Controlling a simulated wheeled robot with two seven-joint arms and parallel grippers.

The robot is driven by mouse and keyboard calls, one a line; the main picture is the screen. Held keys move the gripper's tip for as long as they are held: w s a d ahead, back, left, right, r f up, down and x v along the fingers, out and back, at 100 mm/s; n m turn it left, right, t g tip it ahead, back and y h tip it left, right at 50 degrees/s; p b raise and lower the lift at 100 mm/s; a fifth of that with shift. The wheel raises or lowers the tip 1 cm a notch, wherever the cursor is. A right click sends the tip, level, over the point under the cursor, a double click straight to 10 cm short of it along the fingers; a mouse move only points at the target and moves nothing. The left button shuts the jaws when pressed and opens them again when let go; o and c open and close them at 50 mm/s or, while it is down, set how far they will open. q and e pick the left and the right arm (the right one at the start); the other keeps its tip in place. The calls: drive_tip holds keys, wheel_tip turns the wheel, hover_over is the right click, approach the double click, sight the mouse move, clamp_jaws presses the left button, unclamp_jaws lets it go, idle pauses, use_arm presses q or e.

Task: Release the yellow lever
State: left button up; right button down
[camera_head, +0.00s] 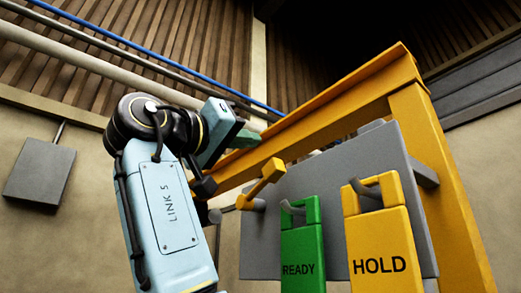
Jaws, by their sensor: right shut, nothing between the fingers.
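The yellow lever (262,184) stands out at the left side of the grey panel (318,185), tilted with its block-shaped knob up and to the right. My right gripper (206,188) is left of the lever, partly hidden behind my own arm. Its dark fingers look shut and hold nothing. A gap shows between the fingers and the lever in the picture; the depth between them is hard to tell. My left gripper is not in view.
A green READY tag (299,245) and a yellow HOLD tag (378,245) hang on hooks at the panel's front. A yellow-orange frame (445,190) rises behind and right. A grey box (40,172) is on the left wall.

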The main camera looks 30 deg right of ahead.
sight(260, 186)
drive_tip(key=shift+s+d+f, duration=0.25)
drive_tip(key=shift+d+f, duration=0.35)
drive_tip(key=shift+f, duration=0.15)
drive_tip(key=shift+s+d+f, duration=0.25)
drive_tip(key=shift+d+f, duration=0.35)
drive_tip(key=shift+f, duration=0.15)
